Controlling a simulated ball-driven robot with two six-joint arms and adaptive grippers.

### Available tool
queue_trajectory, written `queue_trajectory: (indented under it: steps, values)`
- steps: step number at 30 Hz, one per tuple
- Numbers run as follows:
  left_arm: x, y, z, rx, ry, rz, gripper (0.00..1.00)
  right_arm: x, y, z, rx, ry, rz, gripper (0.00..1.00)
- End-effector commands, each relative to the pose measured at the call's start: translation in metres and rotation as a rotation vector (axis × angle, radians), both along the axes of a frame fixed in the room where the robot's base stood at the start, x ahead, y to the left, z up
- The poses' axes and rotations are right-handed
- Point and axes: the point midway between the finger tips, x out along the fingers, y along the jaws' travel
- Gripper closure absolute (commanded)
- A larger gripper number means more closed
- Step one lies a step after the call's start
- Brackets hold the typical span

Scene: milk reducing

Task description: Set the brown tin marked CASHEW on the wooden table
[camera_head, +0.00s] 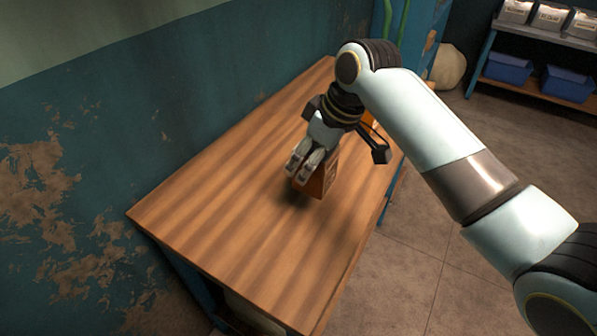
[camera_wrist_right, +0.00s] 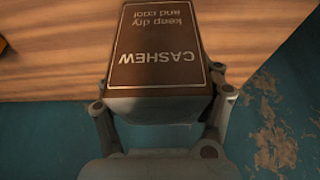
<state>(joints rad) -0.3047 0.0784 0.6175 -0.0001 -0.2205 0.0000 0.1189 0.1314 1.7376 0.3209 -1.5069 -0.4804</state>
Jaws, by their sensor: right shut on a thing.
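The brown tin (camera_head: 321,179) is over the middle of the wooden table (camera_head: 235,215), with a dark shadow close beneath it. In the right wrist view the brown tin (camera_wrist_right: 160,45) shows its face marked CASHEW, with the lettering upside down. My right gripper (camera_head: 305,165) is shut on the tin, and the wrist view shows a finger on each side of it. The gripper and arm hide part of the tin in the head view. I cannot tell whether its bottom touches the table. My left gripper is not in view.
An orange thing (camera_head: 369,119) stands on the table behind my right wrist, partly hidden. A worn teal wall (camera_head: 90,170) runs along the table's left side. A shelf (camera_head: 545,35) with blue bins stands at the far right. The table's near part is clear.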

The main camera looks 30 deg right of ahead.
Motion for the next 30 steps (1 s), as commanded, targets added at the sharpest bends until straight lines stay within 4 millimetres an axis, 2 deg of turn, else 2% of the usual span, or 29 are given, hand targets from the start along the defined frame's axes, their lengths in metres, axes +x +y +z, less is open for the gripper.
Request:
queue_trajectory:
  steps: [1,5,8,15,26,27,30]
  values:
    - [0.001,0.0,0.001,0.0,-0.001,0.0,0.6,0.005,0.009,-0.004,0.003,-0.001,0.0,0.81]
    - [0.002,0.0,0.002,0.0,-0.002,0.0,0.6,0.011,0.019,-0.012,0.001,-0.002,-0.001,0.81]
    - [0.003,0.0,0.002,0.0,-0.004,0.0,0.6,0.012,0.021,-0.018,-0.002,0.0,0.0,0.81]
    - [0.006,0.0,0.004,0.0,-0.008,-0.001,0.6,0.012,0.021,-0.051,-0.002,0.0,-0.001,0.81]
    - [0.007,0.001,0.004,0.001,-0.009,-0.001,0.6,0.012,0.021,-0.056,-0.001,-0.002,-0.001,0.81]
    - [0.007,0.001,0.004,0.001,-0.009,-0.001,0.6,0.011,0.02,-0.056,-0.002,0.0,-0.001,0.3]
    - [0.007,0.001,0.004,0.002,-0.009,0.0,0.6,0.011,0.02,-0.056,-0.002,0.0,-0.001,0.17]
